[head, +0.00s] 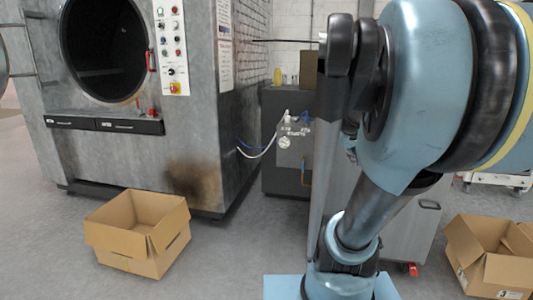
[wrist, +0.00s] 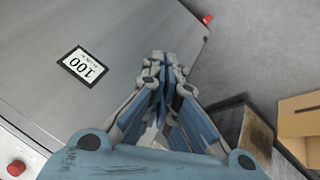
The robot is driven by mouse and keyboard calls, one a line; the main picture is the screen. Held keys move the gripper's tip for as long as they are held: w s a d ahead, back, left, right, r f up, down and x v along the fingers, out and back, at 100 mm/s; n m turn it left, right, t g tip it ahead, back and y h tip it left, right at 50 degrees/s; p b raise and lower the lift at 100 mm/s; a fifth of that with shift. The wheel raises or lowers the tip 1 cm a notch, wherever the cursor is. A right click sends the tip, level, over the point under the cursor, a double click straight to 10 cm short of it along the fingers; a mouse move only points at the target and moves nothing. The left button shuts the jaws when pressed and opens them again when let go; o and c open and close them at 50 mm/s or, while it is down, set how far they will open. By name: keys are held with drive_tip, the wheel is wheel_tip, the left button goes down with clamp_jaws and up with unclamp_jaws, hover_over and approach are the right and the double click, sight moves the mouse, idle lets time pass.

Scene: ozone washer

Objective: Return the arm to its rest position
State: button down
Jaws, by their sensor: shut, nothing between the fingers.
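My arm (head: 420,95) fills the right side of the head view, with its blue links folded over a blue base plate at the bottom. My gripper (wrist: 164,70) shows in the middle of the wrist view. Its fingers are together and nothing is between them. It points along a grey metal surface (wrist: 130,30) and appears apart from it, though the gap is hard to judge. In the head view I cannot clearly make out the gripper among the arm parts.
A large grey washer (head: 190,130) with an open round door stands at the left. Open cardboard boxes lie on the floor at the left (head: 125,265) and right (head: 465,240). A grey cabinet (head: 280,180) stands behind my arm. The floor between is clear.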

drive_tip(key=s+a+f+m+g+y, duration=0.1)
drive_tip(key=s+a+f+g+y, duration=0.2)
drive_tip(key=s+a+f, duration=0.9)
drive_tip(key=s+f, duration=0.2)
drive_tip(key=s, duration=0.2)
drive_tip(key=shift+s+f+m+y, duration=0.15)
drive_tip(key=shift+f+m+y, duration=0.05)
drive_tip(key=shift+m+y, duration=0.1)
drive_tip(key=shift+a, duration=0.1)
drive_tip(key=shift+w+f, duration=0.2)
drive_tip(key=shift+w, duration=0.3)
idle(5.0)
